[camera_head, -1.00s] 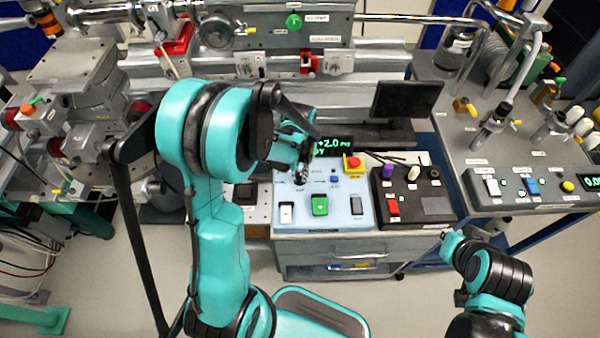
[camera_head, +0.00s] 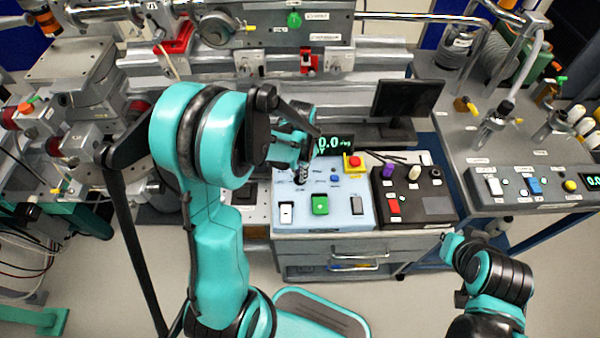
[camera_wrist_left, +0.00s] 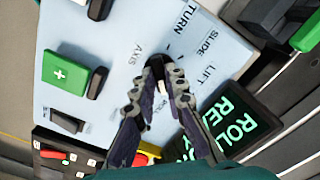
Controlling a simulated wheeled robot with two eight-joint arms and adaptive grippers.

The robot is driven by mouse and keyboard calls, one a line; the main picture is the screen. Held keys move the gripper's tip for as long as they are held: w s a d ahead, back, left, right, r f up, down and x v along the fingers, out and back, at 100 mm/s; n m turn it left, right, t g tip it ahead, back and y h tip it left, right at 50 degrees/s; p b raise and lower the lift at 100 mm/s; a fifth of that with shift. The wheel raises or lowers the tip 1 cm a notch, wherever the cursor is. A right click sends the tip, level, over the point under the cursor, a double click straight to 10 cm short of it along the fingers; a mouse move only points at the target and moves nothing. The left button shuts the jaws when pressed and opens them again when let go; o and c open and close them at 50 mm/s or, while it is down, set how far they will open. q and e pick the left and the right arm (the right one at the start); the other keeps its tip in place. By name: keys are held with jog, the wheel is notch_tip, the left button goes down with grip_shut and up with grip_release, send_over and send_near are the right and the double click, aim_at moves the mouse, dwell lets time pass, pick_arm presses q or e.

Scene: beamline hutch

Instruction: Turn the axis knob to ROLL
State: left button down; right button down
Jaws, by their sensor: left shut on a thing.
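The axis knob (camera_wrist_left: 156,66) is a dark knob on the pale blue control panel (camera_wrist_left: 100,25). The labels AXIS, TURN, SLIDE, LIFT and ROLL are printed around it. My left gripper (camera_wrist_left: 160,76) is shut on the knob, its two fingers hiding much of it. The ROLL label lies beside the fingers. The panel's display (camera_wrist_left: 236,122) shows ROLL and READY in green.
A black control box (camera_head: 412,190) stands to the right. A monitor (camera_head: 407,100) is behind.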

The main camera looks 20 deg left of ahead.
pick_arm(q)
jog(key=shift+m, duration=1.1)
jog(key=c, duration=1.6)
grip_release()
jog(key=shift+o, duration=0.2)
notch_tip(320, 180, up, 12)
